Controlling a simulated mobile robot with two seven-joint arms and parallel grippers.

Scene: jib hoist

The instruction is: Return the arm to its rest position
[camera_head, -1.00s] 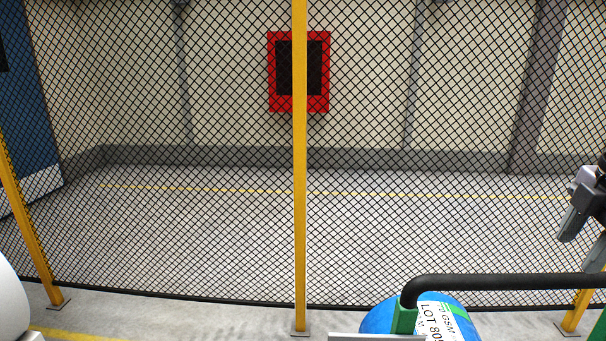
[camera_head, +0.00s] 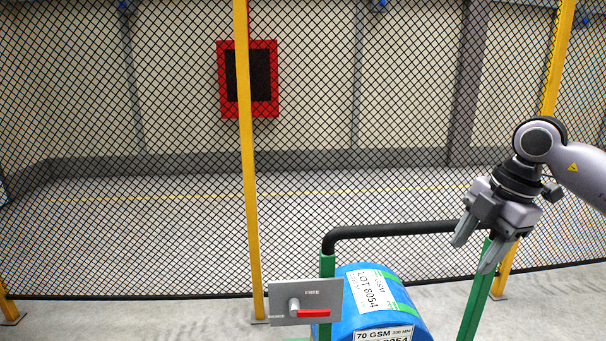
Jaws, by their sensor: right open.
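My right gripper (camera_head: 476,255) hangs at the right of the head view, its two fingers spread and pointing down, with nothing between them. It appears beside the right end of a black padded bar (camera_head: 410,230) on a green frame (camera_head: 327,265); I cannot tell whether they touch. My right arm (camera_head: 585,172) comes in from the right edge. My left gripper is not in view.
A blue roll (camera_head: 404,326) with white lot labels sits below the bar. A grey plate (camera_head: 306,290) marked FREE and BRAKE carries a red lever (camera_head: 313,313). A mesh fence (camera_head: 150,220) with yellow posts (camera_head: 248,170) stands behind. A red-framed panel (camera_head: 265,108) hangs on the wall beyond.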

